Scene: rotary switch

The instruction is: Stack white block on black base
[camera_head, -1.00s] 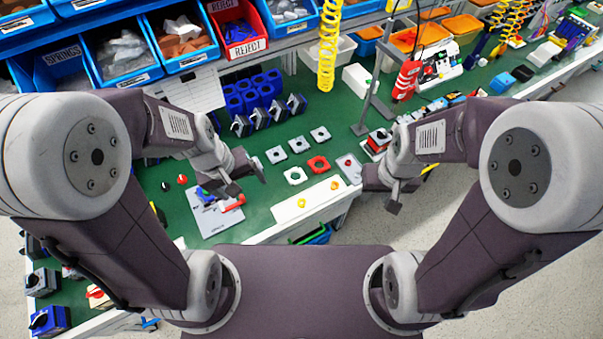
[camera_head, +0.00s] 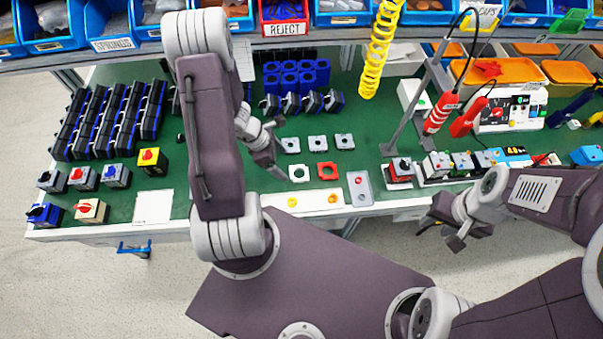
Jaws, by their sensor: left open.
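Light grey-white square blocks with round holes (camera_head: 291,145) lie in a short row on the green bench in the head view. A whiter one (camera_head: 299,173) lies in front of them, beside a red one. Several black bases (camera_head: 291,104) stand in a row behind, in front of blue holders. My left gripper (camera_head: 274,155) is open and empty, just left of the white blocks; its height above the bench is hard to judge. My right gripper (camera_head: 440,234) appears open and empty, off the bench's front edge at the right.
A rack of black-and-blue parts (camera_head: 108,120) and several knob switches (camera_head: 115,175) stand at the left. A red-and-grey switch box (camera_head: 400,170) and a metal stand (camera_head: 418,105) are at the right. Part bins line the back. Bare green bench lies left of my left gripper.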

